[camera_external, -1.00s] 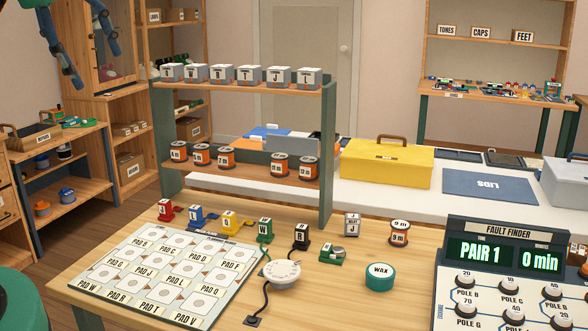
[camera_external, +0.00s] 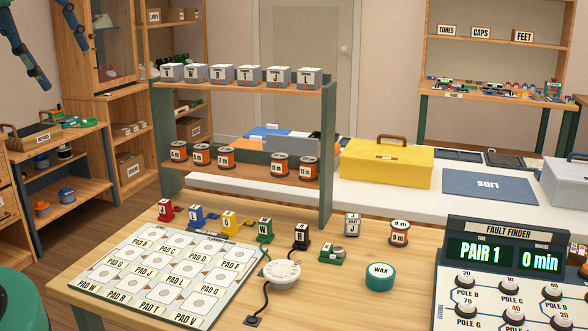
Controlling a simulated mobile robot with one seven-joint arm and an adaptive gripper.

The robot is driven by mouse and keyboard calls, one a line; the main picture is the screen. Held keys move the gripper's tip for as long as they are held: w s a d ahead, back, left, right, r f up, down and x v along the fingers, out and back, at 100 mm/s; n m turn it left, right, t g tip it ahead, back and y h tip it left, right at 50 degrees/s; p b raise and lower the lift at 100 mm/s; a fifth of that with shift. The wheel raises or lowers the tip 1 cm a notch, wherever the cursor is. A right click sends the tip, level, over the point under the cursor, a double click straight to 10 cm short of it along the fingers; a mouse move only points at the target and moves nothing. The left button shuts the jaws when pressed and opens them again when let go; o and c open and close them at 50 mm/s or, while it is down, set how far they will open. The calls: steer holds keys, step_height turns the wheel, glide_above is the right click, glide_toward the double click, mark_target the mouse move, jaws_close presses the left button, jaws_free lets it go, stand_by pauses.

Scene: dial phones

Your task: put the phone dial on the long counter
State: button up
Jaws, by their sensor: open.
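A white round phone dial (camera_external: 282,272) lies on the wooden table (camera_external: 140,312), at the right edge of the pad board, with a black cord beside it. A long white counter (camera_external: 258,194) runs behind the wooden table and its shelf rack. My gripper (camera_external: 34,66) is at the upper left edge, partly cut off by the frame. It is open and empty, high up and far from the dial.
A pad board (camera_external: 165,275) covers the table's left part. Small coloured lettered blocks, a wax tin (camera_external: 380,277) and a fault finder (camera_external: 510,270) stand around. The counter holds a yellow toolbox (camera_external: 387,164) and a blue lids mat (camera_external: 490,185). A shelf rack (camera_external: 326,150) rises between.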

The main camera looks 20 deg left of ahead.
steer(key=w+d+f+n+g+b, duration=0.1)
steer(key=w+d+f+g+b, duration=0.1)
steer(key=w+d+f, duration=1.2)
steer(key=w+d+f+n, duration=0.1)
steer(key=d+f, duration=1.6)
steer(key=d, duration=0.4)
steer(key=shift+w+y+b, duration=0.15)
steer(key=shift+y+b, duration=0.15)
steer(key=shift+b, duration=0.15)
steer(key=b, duration=0.2)
glide_above(281, 274)
steer(key=shift+f, duration=4.15)
